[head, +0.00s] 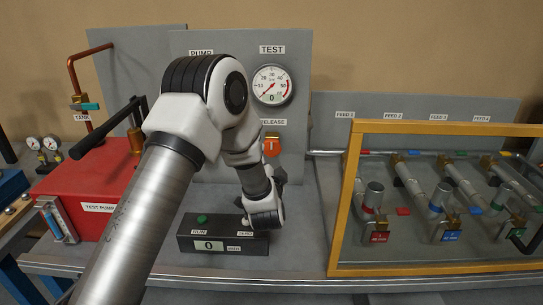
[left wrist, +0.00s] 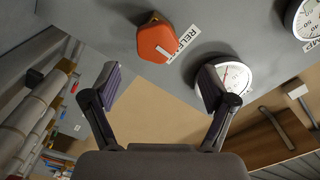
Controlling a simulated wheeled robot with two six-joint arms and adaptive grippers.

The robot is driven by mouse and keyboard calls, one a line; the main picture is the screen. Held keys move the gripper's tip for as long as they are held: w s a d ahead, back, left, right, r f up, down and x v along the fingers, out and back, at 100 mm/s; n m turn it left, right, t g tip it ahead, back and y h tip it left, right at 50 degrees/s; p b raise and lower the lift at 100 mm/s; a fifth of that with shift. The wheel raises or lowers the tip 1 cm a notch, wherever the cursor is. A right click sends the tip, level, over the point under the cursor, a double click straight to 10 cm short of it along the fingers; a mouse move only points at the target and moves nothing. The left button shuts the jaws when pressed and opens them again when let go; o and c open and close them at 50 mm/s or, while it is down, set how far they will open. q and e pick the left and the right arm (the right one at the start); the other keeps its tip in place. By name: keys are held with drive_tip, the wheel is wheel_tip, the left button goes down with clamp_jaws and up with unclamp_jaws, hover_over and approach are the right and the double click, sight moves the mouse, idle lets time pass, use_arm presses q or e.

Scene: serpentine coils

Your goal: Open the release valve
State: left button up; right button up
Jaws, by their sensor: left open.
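The release valve is an orange knob (head: 271,146) with a pale mark on it, on the grey upright panel under the RELEASE label (head: 273,122) and the TEST gauge. In the left wrist view the knob (left wrist: 155,42) stands above the gap between the fingertips. My left gripper (left wrist: 160,85) is open and empty, its two fingers apart and not around the knob. In the head view the left gripper (head: 279,174) is small and dark, just below the knob, partly hidden by my wrist. My right gripper is not in view.
The TEST gauge (head: 272,85) is above the knob, its needle low. A black box (head: 222,246) with a green RUN button stands below my wrist. A red test pump (head: 88,190) is at left. A yellow-framed clear guard (head: 340,200) covers several feed valves at right.

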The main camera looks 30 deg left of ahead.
sight(270, 150)
use_arm(q)
drive_tip(key=p+x, duration=0.1)
drive_tip(key=x, duration=0.2)
drive_tip(key=p+x, duration=0.1)
drive_tip(key=x, duration=0.3)
drive_tip(key=shift+w+a+f, duration=0.35)
drive_tip(key=shift+w+f, duration=0.05)
drive_tip(key=shift+w, duration=0.1)
drive_tip(key=shift+s, duration=0.1)
drive_tip(key=c, duration=1.2)
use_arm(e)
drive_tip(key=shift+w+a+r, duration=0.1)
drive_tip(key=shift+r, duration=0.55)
